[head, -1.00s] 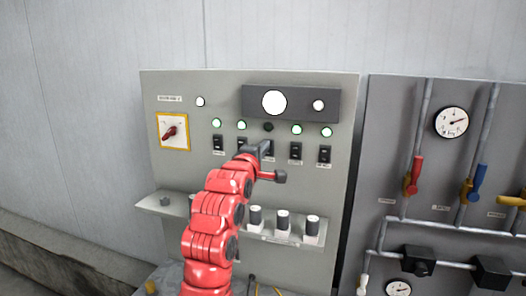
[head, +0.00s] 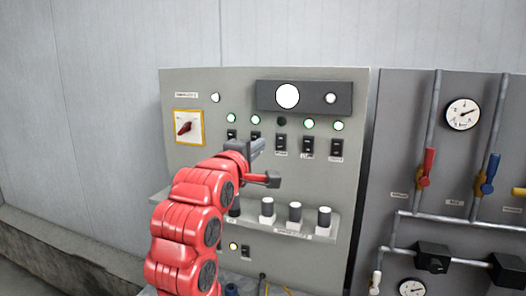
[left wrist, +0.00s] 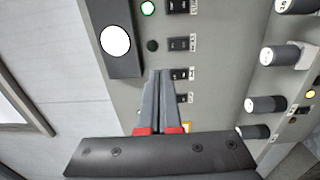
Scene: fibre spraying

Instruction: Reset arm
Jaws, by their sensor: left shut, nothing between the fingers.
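My red left arm reaches up in front of a grey control panel (head: 215,160). Its left gripper (head: 257,146) is shut and empty in front of the row of black rocker switches. The gripper also shows in the left wrist view (left wrist: 161,72), fingers together, tips close to the switches; I cannot tell if they touch. A middle switch (head: 281,144) shows clear of the gripper, and the lamp above it (head: 282,122) is dark. The other lamps in that row, such as a green-rimmed one (head: 309,124), are lit. My right gripper is not in view.
A red rotary switch (head: 185,127) on a yellow-framed plate is at the panel's left. A shelf below carries several black-and-white knobs (head: 295,213). A pipe board with a red-handled valve (head: 428,165) and gauges stands at right.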

